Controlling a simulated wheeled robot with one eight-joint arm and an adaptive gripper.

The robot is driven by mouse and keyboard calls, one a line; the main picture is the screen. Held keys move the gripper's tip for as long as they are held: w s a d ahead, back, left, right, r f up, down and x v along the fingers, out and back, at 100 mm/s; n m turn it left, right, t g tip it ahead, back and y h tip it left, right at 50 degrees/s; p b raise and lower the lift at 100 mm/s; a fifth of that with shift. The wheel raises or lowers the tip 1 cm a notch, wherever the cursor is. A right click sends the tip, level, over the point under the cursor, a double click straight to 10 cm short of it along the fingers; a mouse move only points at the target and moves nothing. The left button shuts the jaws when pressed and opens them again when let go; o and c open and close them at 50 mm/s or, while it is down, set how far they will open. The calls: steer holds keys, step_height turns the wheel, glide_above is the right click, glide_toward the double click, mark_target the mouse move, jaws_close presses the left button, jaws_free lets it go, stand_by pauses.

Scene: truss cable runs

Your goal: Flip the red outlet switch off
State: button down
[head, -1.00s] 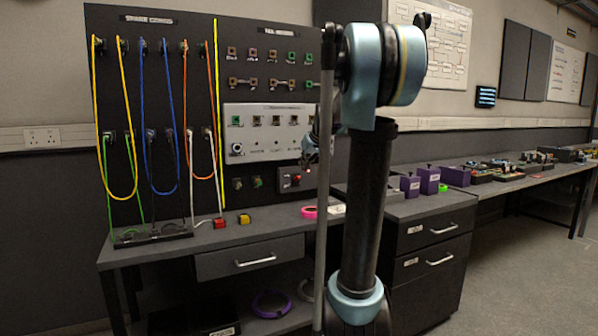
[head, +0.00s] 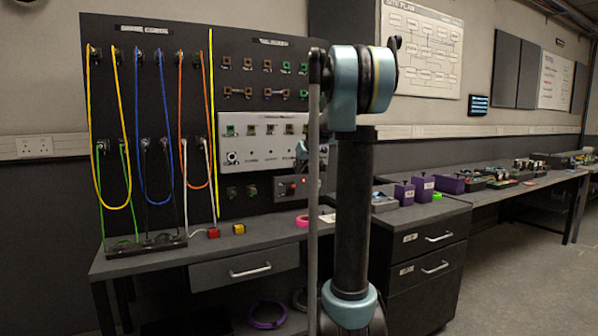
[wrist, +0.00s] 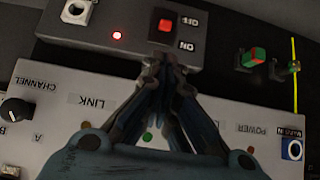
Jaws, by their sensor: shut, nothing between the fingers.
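The red outlet switch (wrist: 166,24) sits on a grey outlet box (wrist: 136,18) in the wrist view, which shows the labels upside down. OFF and ON labels are beside the switch, and a red light (wrist: 116,35) glows on the box. My gripper (wrist: 165,62) is shut and empty. Its tips are just below the switch in the picture, close to the ON label; I cannot tell whether they touch the box. In the head view the outlet box (head: 285,187) is low on the dark board, and my arm largely hides the gripper.
A white panel (wrist: 70,128) with a knob (wrist: 16,110) and labels lies around my fingers. A green-and-red switch (wrist: 253,57) is to the right. Hanging cables (head: 163,130) fill the board's left. The workbench (head: 150,262) holds a red block (head: 213,232) and a yellow block (head: 239,229).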

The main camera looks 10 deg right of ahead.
mark_target(292, 187)
steer(key=x, duration=0.7)
steer(key=shift+w+f, duration=0.15)
steer(key=shift+f, duration=0.05)
steer(key=shift+a, duration=0.1)
